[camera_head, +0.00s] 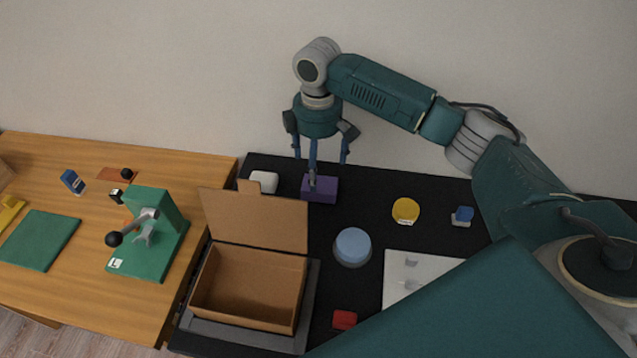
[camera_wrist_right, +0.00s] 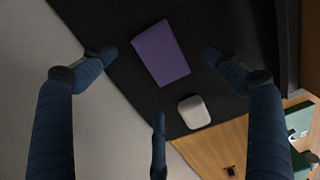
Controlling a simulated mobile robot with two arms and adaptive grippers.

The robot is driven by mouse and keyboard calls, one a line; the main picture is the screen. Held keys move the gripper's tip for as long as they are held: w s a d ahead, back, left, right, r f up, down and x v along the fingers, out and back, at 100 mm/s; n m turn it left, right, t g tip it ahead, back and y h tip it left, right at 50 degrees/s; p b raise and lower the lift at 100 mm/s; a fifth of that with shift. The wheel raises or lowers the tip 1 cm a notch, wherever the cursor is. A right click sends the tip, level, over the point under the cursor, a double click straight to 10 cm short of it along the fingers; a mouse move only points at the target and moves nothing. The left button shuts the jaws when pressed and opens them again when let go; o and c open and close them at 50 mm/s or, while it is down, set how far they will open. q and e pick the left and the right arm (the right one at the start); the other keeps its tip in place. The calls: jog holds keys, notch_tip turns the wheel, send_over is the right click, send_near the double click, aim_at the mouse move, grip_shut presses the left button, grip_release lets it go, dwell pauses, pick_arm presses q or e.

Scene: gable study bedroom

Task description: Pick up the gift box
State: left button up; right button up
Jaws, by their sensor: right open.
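A purple box (camera_head: 326,189), the only thing here that looks like the gift box, lies on the black table (camera_head: 366,196) near its back edge. It also shows in the right wrist view (camera_wrist_right: 161,53), where its plain top is turned at a slant. My right gripper (camera_head: 319,168) hangs above it, fingers pointing down and spread open. One finger covers part of the box in the head view. In the right wrist view the open gripper (camera_wrist_right: 160,75) has the box between and beyond its fingers, with nothing held. My left gripper is not in view.
A white rounded item (camera_head: 264,181) lies just left of the purple box. An open cardboard box (camera_head: 250,288) stands in front, its flap raised. A blue round item (camera_head: 352,247), yellow round item (camera_head: 405,210) and red item (camera_head: 344,319) are nearby. The wall is close behind.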

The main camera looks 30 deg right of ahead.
aim_at(321, 180)
jog(key=shift+s+f, duration=0.1)
jog(key=shift+f, duration=0.7)
jog(key=f, duration=0.3)
jog(key=f+p, duration=0.1)
jog(key=shift+d+f, duration=0.15)
jog(key=shift+d, duration=0.25)
jog(key=shift+f, duration=0.5)
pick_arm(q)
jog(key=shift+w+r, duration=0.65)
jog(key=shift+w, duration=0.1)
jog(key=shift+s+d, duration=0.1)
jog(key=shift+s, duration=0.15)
pick_arm(e)
jog(key=c, duration=1.4)
jog(key=shift+o, duration=0.2)
jog(key=shift+r, duration=0.1)
